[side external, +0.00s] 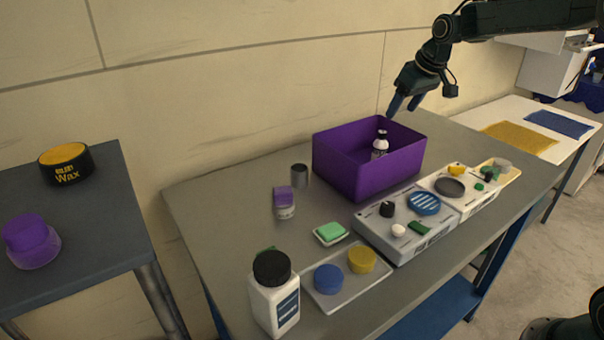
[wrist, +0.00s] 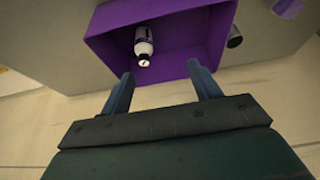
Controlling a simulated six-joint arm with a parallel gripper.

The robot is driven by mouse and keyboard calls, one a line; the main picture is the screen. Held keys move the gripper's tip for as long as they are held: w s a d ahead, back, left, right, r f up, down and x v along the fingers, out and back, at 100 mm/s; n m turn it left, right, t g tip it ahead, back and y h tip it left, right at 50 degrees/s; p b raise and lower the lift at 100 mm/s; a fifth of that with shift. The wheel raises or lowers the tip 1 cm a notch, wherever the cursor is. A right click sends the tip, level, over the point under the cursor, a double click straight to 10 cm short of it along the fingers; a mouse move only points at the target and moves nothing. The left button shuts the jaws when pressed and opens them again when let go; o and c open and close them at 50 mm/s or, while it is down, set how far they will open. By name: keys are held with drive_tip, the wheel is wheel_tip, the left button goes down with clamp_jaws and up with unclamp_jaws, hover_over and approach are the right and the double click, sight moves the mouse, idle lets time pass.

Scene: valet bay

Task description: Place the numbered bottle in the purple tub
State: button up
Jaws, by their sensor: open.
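The purple tub (side external: 390,168) stands toward the back of the grey table, and the wrist view shows its open inside (wrist: 192,56). A small white bottle with dark bands (side external: 380,146) is inside the tub; it also shows in the wrist view (wrist: 144,44). No number is readable on it at this size. My gripper (side external: 405,104) is above the tub's back edge in the side view, apart from the bottle. In the wrist view my gripper's two fingers (wrist: 163,88) are spread with nothing between them.
A large white bottle with a black cap (side external: 273,300) stands at the front of the table. A tray with blue and yellow pucks (side external: 335,298), grey consoles (side external: 400,238), a purple-capped jar (side external: 285,205) and a dark cylinder (side external: 300,175) surround the tub. The table's left back area is clear.

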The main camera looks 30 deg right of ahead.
drive_tip(key=s+a+r, duration=0.2)
drive_tip(key=s+a, duration=0.2)
drive_tip(key=s, duration=0.5)
drive_tip(key=s+a+r, duration=0.2)
drive_tip(key=s+a, duration=0.2)
drive_tip(key=s, duration=0.4)
drive_tip(key=s+a+r, duration=0.2)
drive_tip(key=s+a, duration=0.3)
drive_tip(key=s, duration=0.4)
drive_tip(key=s+a+f+t, duration=0.1)
drive_tip(key=s+f, duration=0.2)
drive_tip(key=s, duration=0.6)
drive_tip(key=shift+f, duration=0.4)
